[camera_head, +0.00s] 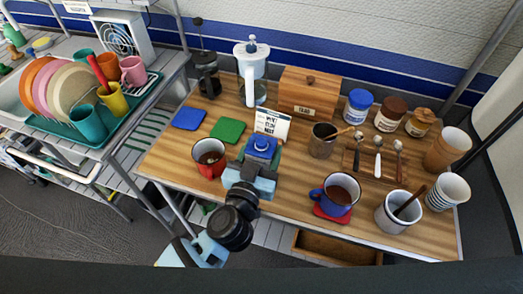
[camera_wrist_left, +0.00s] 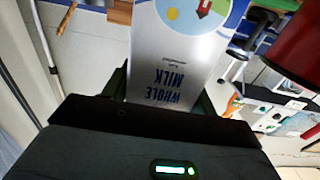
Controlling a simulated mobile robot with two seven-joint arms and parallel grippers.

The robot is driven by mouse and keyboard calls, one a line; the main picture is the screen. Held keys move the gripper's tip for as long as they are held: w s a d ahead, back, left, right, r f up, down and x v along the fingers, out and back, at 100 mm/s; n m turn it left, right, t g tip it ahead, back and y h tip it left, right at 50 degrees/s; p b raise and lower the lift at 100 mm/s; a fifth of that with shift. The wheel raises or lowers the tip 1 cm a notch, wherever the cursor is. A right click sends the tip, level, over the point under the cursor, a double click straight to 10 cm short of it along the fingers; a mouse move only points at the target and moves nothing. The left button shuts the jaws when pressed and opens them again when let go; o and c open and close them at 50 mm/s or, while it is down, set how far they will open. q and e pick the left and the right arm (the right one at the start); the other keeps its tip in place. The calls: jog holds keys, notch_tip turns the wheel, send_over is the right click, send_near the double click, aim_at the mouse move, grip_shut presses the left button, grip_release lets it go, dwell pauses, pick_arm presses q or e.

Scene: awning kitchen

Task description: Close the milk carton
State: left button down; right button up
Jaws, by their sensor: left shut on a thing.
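The milk carton shows in the left wrist view (camera_wrist_left: 182,55), silver-grey with blue "WHOLE MILK" lettering and a round picture; the lettering is upside down there. Its blue top (camera_head: 262,145) shows in the head view, above the wooden counter. I cannot tell whether the top is open or closed. My left gripper (camera_head: 256,165) is shut on the carton, with a dark finger on each side in the wrist view. The carton's lower part is hidden by my gripper in the head view. My right gripper is not in view.
A red mug (camera_head: 210,158) stands close left of the carton. A white lettered card (camera_head: 271,123) stands just behind it. A blue mug (camera_head: 340,190) sits on a red coaster (camera_head: 331,213) to the right. Blue (camera_head: 189,118) and green (camera_head: 228,130) coasters lie behind left.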

pick_arm(q)
jog(key=shift+f, duration=0.15)
jog(key=c, duration=0.7)
grip_release()
jog(key=shift+o, duration=1.1)
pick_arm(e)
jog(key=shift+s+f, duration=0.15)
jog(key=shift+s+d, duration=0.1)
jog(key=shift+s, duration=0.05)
pick_arm(q)
jog(key=shift+s, duration=0.2)
jog(key=v, duration=1.1)
jog(key=shift+s+a+p, duration=0.15)
jog(key=shift+s+p, duration=0.2)
jog(key=shift+p, duration=0.05)
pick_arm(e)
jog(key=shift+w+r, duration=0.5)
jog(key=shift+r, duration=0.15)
